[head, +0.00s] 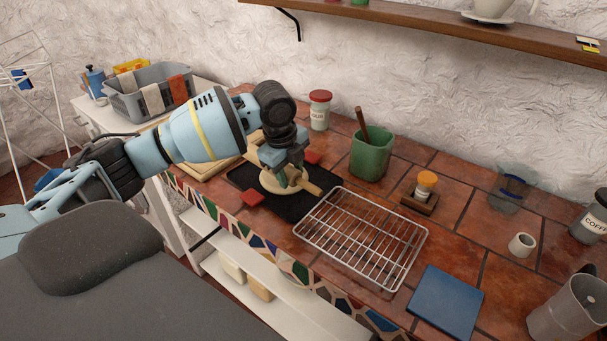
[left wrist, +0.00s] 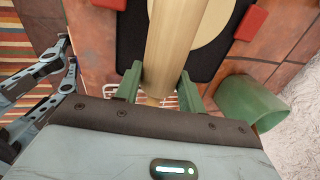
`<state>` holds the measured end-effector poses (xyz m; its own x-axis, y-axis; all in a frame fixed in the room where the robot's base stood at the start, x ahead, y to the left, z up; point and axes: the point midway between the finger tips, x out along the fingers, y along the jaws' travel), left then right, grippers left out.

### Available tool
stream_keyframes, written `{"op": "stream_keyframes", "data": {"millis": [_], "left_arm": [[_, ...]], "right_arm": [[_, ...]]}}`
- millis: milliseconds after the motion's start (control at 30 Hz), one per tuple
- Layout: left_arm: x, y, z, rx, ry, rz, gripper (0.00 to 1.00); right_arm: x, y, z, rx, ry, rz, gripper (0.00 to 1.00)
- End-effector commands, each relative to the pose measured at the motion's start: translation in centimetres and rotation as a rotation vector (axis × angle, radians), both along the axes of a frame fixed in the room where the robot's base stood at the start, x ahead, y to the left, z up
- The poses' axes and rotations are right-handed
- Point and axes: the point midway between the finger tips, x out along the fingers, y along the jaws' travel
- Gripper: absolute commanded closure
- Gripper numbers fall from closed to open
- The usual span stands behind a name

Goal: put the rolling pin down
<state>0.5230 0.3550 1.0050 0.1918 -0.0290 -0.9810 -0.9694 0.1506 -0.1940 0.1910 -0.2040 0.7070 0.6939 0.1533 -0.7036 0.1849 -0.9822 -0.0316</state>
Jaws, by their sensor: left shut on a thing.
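My left gripper (head: 285,172) points down over the black mat on the counter and is shut on the wooden rolling pin. One pale end of the rolling pin (head: 311,188) sticks out toward the wire rack in the head view; the gripper hides much of the rest. In the left wrist view the rolling pin (left wrist: 172,45) runs between the two green fingers (left wrist: 160,88). A pale round disc (head: 268,185) lies on the mat (head: 238,177) below it. I cannot tell whether the pin touches the disc. My right gripper is not seen.
A wire rack (head: 362,236) lies right of the mat. A green container (head: 371,156) stands behind, with a red-lidded jar (head: 319,110) to its left. Red pieces (head: 252,198) sit at the mat's edges. A blue square (head: 445,301) lies at the front right.

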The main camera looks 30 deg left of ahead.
Motion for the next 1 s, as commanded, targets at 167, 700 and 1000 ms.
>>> {"op": "stream_keyframes", "data": {"millis": [167,700,1000], "left_arm": [[3.2,-0.4,-0.4,-0.001,0.0,0.001,0.89],[4.7,-0.4,-1.6,0.001,0.001,0.0,0.89],[4.8,-0.4,-3.9,-0.001,-0.003,0.001,0.89]], "right_arm": [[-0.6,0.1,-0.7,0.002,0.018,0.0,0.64],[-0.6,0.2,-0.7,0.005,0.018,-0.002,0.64],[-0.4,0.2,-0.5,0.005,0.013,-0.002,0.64]]}}
